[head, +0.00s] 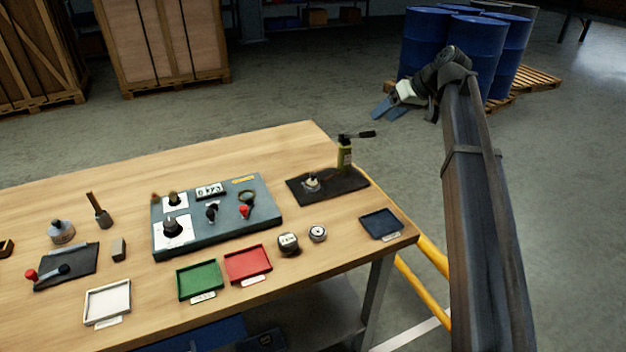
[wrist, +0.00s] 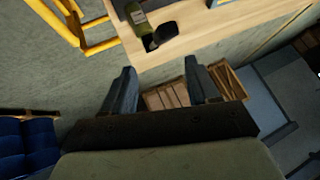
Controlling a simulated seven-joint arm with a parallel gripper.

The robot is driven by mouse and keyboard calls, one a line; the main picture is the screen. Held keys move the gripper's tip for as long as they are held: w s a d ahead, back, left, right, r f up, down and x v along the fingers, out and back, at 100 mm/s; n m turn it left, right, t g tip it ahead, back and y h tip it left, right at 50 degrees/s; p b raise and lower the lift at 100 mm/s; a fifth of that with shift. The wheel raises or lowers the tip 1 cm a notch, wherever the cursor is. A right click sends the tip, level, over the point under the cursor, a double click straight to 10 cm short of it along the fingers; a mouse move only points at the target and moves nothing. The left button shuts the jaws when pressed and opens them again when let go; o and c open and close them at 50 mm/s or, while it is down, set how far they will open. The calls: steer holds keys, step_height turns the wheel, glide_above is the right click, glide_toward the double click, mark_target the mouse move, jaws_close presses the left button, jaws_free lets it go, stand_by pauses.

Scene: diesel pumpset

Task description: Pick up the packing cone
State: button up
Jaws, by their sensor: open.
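I cannot tell for certain which thing is the packing cone. A small pale piece with a dark tip (head: 312,182) on the black mat (head: 345,184) is roughly cone-shaped. A small brown piece (head: 155,198) at the panel's back left corner is also pointed, but too small to make out. My gripper (head: 388,108) is held out beyond the table's back right side, in front of the blue drums. In the wrist view my gripper (wrist: 160,78) has its two fingers wide apart with nothing between them.
The wooden table (head: 270,145) holds a grey panel (head: 265,217), green (head: 200,279), red (head: 248,263), white (head: 107,301) and dark blue (head: 381,223) trays. A green bottle-like tool with a black lever (head: 344,156) stands upright on the mat. Blue drums (head: 425,40) stand behind my gripper. A yellow rail (head: 425,256) runs beside the table.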

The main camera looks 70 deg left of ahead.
steer(key=s+a+r, duration=0.3)
steer(key=s+r, duration=0.1)
steer(key=s, duration=0.3)
steer(key=m+t+h, duration=0.2)
steer(key=m+t, duration=0.1)
steer(key=t, duration=0.1)
glide_toward(314, 174)
steer(key=x, duration=0.5)
steer(key=shift+x, duration=2.65)
steer(key=shift+a+r, duration=0.1)
steer(key=shift+c, duration=0.3)
jaws_close()
